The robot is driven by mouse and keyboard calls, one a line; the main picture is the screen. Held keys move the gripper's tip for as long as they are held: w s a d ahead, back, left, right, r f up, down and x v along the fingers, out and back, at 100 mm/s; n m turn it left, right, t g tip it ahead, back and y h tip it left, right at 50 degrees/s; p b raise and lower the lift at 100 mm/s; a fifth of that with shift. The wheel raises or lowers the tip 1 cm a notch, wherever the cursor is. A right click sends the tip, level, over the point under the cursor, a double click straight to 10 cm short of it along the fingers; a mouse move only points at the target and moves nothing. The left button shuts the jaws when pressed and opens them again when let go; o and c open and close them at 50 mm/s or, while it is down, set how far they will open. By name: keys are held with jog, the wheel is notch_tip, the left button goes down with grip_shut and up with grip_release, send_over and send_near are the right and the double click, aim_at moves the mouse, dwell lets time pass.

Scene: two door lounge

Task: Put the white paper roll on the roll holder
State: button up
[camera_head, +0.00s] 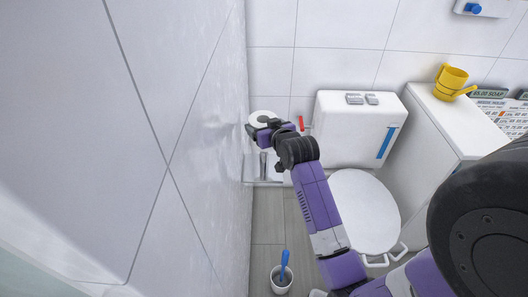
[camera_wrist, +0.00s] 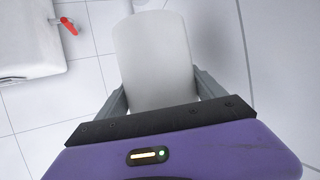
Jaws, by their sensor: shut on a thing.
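The white paper roll (camera_wrist: 153,55) fills the middle of the wrist view. My gripper (camera_wrist: 162,92) is shut on it, with one grey finger on each side. In the head view the roll (camera_head: 263,117) shows as a pale round end with a darker core, close to the left wall. My gripper (camera_head: 262,130) is at its near side and partly hides it. A short grey upright post (camera_head: 263,165) shows below my gripper, near the wall. I cannot tell for certain whether this is the roll holder. A small grey piece shows beyond the roll in the wrist view.
The tiled wall (camera_head: 215,150) is close on the left. A white toilet (camera_head: 362,210) with its tank (camera_head: 355,130) stands right of my gripper. A red lever (camera_head: 301,123) sticks out beside the tank. A brush pot (camera_head: 282,279) stands on the floor.

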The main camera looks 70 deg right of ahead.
aim_at(265, 154)
notch_tip(265, 154, down, 12)
jog(key=shift+s+a+r, duration=0.1)
jog(key=shift+s+a, duration=0.05)
dwell(0.3)
jog(key=o, duration=1.5)
jog(key=shift+c, duration=0.2)
